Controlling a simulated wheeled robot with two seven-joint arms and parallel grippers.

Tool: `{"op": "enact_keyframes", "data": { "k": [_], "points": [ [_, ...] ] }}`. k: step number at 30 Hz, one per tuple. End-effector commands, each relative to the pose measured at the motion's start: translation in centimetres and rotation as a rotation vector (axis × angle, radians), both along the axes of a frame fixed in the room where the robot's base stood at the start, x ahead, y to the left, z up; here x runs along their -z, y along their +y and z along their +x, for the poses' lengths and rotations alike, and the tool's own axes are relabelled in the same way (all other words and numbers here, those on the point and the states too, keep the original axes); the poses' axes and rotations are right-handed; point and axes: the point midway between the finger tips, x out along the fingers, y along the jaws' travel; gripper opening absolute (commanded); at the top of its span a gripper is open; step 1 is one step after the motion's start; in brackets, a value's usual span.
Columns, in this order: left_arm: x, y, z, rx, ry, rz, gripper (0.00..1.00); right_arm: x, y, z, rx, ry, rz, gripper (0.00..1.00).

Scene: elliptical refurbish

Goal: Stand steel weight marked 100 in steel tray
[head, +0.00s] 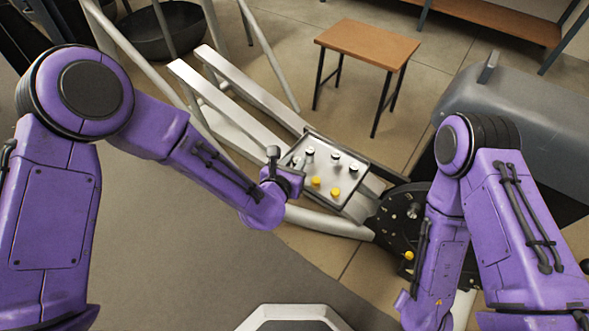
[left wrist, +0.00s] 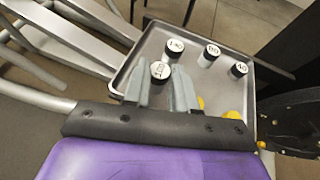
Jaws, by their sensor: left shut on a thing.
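The steel tray (head: 325,171) is a shallow grey tray on a pale frame, and it fills much of the left wrist view (left wrist: 216,86). My left gripper (head: 294,166) is over the tray's left part. Its fingers (left wrist: 160,80) are shut on a steel weight (left wrist: 160,69) with a pale marked top; I cannot read its number clearly. The weight looks upright, but I cannot tell whether it touches the tray floor. Several other dark-banded weights stand in the tray, including one at the back (left wrist: 175,46). My right gripper is not in view.
Two yellow pieces (head: 316,181) (head: 334,192) lie in the tray's near part. A black disc (head: 400,212) with a yellow knob stands right of the tray. A small wooden table (head: 367,43) and a grey rounded housing (head: 515,110) stand beyond.

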Motion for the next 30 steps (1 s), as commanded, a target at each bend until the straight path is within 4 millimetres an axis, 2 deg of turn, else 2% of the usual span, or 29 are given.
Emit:
{"op": "enact_keyframes", "data": {
  "k": [1,2,7,8,10,20,23,30],
  "points": [
    [1.3,-0.1,0.0,0.003,0.000,0.003,0.00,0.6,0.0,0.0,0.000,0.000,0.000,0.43],
    [1.5,0.0,0.0,0.002,-0.001,0.002,0.00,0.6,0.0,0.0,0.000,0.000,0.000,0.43],
    [1.5,0.0,0.0,0.001,0.000,0.000,0.00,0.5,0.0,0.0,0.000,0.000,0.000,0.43],
    [1.5,0.0,-0.1,0.001,0.001,0.001,0.29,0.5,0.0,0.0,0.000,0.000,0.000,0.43],
    [1.5,0.0,-0.1,0.001,0.001,0.001,0.52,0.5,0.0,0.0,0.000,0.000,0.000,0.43],
    [1.3,0.1,-0.3,0.000,-0.001,0.000,0.52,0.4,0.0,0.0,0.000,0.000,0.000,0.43],
    [0.6,0.6,-1.5,0.001,0.001,0.000,0.52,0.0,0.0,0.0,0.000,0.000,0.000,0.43],
    [-1.8,2.6,-6.8,0.002,0.001,0.000,0.52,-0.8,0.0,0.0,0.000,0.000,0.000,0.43]
  ]
}}
